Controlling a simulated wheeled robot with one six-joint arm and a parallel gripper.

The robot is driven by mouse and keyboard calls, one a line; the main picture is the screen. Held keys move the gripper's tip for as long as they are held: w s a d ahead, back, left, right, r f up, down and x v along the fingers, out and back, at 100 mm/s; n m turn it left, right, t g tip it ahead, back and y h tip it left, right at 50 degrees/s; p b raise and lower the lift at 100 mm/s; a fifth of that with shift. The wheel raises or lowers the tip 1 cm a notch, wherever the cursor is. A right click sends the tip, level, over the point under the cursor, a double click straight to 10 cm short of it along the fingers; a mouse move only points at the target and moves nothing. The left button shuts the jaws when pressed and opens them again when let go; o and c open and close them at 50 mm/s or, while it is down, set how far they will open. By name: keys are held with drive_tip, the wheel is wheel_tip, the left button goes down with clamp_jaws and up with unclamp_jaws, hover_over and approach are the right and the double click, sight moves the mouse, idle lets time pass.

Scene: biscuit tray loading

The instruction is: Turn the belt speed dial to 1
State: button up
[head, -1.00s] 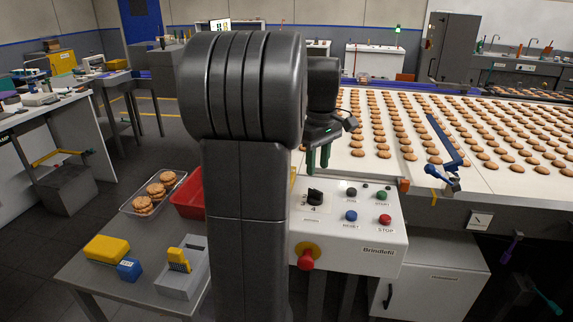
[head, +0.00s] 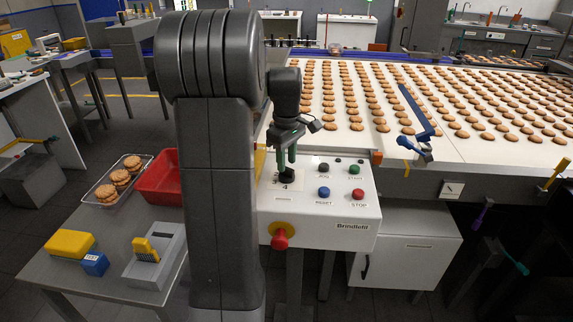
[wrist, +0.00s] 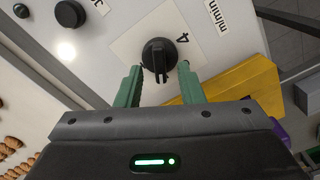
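The belt speed dial (head: 287,175) is a black knob on the white control box (head: 335,228). In the wrist view the dial (wrist: 158,54) sits on a pale label plate with a "4" beside it and an "m/min" label further off. My gripper (head: 286,154) hangs pointing down just above the dial. In the wrist view its two green fingers (wrist: 160,75) are apart, one on each side of the dial. I cannot tell whether they touch it. The gripper partly hides the dial in the head view.
The box also carries a black JOG button (head: 323,168), green START (head: 355,168), blue RESET (head: 323,192), red STOP (head: 359,195) and a red knob on its front (head: 280,239). A belt of biscuits (head: 480,170) lies behind. A red bin (head: 158,184) stands left.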

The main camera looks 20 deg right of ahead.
drive_tip(key=shift+f, duration=1)
clamp_jaws()
drive_tip(key=shift+r, duration=0.1)
drive_tip(key=m+p, duration=0.2)
drive_tip(key=m, duration=0.3)
drive_tip(key=shift+m, duration=0.4)
drive_tip(key=m+p, duration=0.1)
drive_tip(key=m, duration=0.4)
drive_tip(key=shift+m+p, duration=0.4)
drive_tip(key=shift+m, duration=0.3)
